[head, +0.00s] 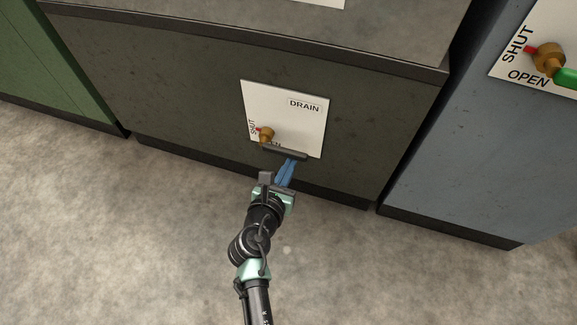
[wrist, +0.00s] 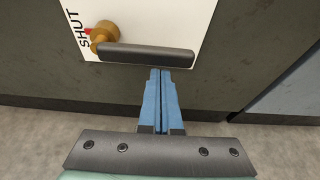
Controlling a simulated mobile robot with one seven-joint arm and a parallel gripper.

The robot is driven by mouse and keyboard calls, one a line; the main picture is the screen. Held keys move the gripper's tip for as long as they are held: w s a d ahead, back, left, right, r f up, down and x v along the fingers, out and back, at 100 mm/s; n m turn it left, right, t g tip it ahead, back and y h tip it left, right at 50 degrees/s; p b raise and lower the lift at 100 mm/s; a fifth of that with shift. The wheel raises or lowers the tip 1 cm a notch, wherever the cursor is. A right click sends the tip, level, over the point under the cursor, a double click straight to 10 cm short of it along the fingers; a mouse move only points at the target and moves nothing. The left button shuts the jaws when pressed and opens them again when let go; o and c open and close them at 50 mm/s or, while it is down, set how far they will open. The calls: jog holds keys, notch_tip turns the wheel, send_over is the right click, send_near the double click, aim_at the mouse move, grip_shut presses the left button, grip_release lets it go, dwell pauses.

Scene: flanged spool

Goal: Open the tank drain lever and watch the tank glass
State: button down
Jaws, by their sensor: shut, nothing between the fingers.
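The drain lever has a brass hub (head: 266,135) and a dark handle (head: 285,153) on a white plate (head: 308,116) marked DRAIN. The handle points right and slightly down from the hub, over part of the lower lettering. SHUT and a red mark are left of the hub. In the wrist view the handle (wrist: 146,55) runs rightward from the hub (wrist: 104,36). My gripper (head: 291,161) has its blue fingers shut and empty. Its tips (wrist: 160,71) are at the handle's lower edge, right of its middle. I cannot tell whether they touch. No tank glass is visible.
The plate is on the front of a dark cabinet (head: 190,95). A blue-grey cabinet (head: 455,150) at right carries another SHUT/OPEN plate with a brass valve (head: 548,58) and green handle. A green cabinet (head: 50,70) stands at left. The visible floor (head: 130,230) is clear.

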jog(key=shift+r, duration=0.1)
jog(key=shift+r+p, duration=0.15)
jog(key=shift+p, duration=0.45)
